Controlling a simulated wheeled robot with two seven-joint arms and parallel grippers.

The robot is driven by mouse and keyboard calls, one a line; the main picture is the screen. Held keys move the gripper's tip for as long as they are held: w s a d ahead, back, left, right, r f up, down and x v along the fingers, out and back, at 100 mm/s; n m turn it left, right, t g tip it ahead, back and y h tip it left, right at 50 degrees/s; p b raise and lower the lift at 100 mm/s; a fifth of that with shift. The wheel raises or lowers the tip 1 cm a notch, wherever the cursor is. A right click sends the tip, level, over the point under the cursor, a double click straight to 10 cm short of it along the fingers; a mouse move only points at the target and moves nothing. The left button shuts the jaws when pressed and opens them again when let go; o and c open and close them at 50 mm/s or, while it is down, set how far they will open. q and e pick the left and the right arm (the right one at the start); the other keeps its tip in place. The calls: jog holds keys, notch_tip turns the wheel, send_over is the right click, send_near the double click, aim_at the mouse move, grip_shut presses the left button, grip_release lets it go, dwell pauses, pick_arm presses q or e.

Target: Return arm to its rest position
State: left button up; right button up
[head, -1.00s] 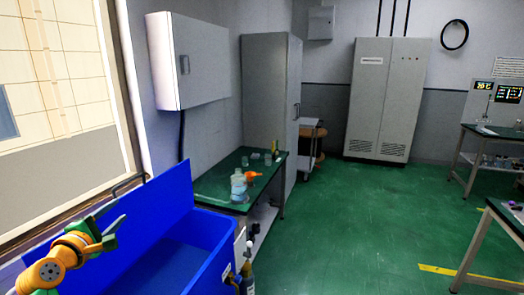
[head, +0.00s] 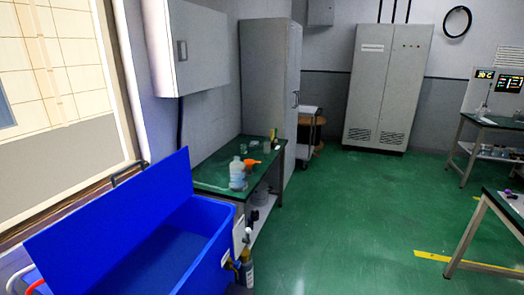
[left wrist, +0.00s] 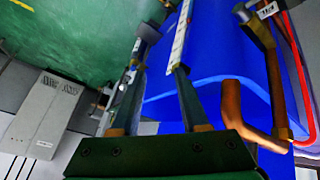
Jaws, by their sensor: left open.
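My left gripper (left wrist: 155,75) shows only in the left wrist view. Its two fingers are apart, and no object is visible held between them. Neither arm is in the head view now, and my right gripper is in neither view. A blue box with a raised lid (head: 110,225) stands at the lower left of the head view. Blue surfaces (left wrist: 235,55) also fill the middle right of the left wrist view, beyond the fingers. A copper-coloured pipe (left wrist: 240,110) shows to the right of the fingers there.
A green-topped table (head: 212,172) with a bottle (head: 237,174) and an orange item stands past the blue box. A grey wall cabinet (head: 195,50) hangs above. Tall cabinets stand behind. A gas cylinder (head: 247,270) is beside the box. The green floor (head: 350,220) is open to the right.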

pick_arm(q)
jog(key=s+d+f+m+g, duration=0.1)
jog(key=s+d+m+g, duration=0.15)
jog(key=s, duration=0.55)
jog(key=s+d+f+m+g, duration=0.15)
jog(key=s+m, duration=0.25)
jog(key=s, duration=0.4)
notch_tip(320, 180, down, 18)
jog(key=s+g, duration=0.1)
jog(key=s, duration=0.1)
jog(key=s+a+f+g, duration=0.1)
jog(key=s+a+f, duration=0.1)
jog(key=s+f, duration=0.7)
jog(key=s+b, duration=0.1)
jog(key=s, duration=0.1)
jog(key=shift+s+f+y, duration=0.25)
jog(key=shift+s+y, duration=0.1)
jog(key=shift+y, duration=0.05)
